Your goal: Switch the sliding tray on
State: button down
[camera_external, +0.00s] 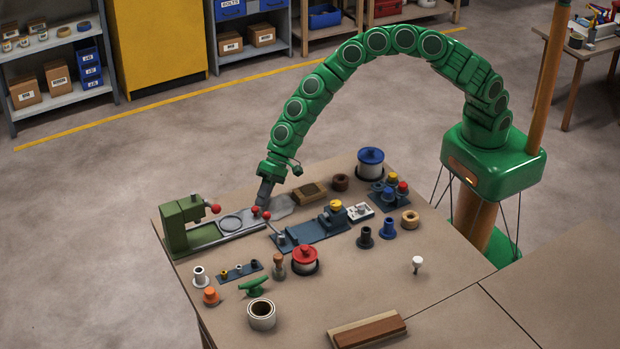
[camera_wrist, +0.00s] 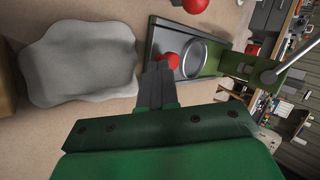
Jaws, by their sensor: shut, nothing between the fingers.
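The sliding tray (camera_external: 247,229) is a long grey metal channel with a round recess, running out from a green stand (camera_external: 178,223). In the wrist view the tray (camera_wrist: 209,72) lies right of the fingers, with its recess facing up. A red knob (camera_external: 256,210) sits at the tray's near end; it also shows in the wrist view (camera_wrist: 172,61). My gripper (camera_external: 262,205) is shut and empty, pointing down close beside this knob. In the wrist view the fingertips (camera_wrist: 157,70) are just left of the knob; I cannot tell whether they touch it.
A blue-grey fixture (camera_external: 318,233) with a red-knobbed lever (camera_external: 267,217) stands close by. A flat grey patch (camera_external: 292,207) lies behind the gripper, before a wooden block (camera_external: 310,193). The table's right front is mostly clear.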

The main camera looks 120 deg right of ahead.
send_near(232, 220)
jog(key=shift+w+a+f, duration=0.65)
jog(key=shift+w+f, duration=0.1)
jog(key=shift+w, duration=0.2)
jog(key=shift+w+a+f, duration=0.65)
jog(key=shift+w+f, duration=0.1)
jog(key=shift+w, duration=0.2)
jog(key=shift+w+a+r, duration=0.1)
jog(key=shift+w, duration=0.95)
jog(key=shift+r, duration=0.1)
jog(key=v, duration=1)
jog(key=shift+s+a, duration=0.1)
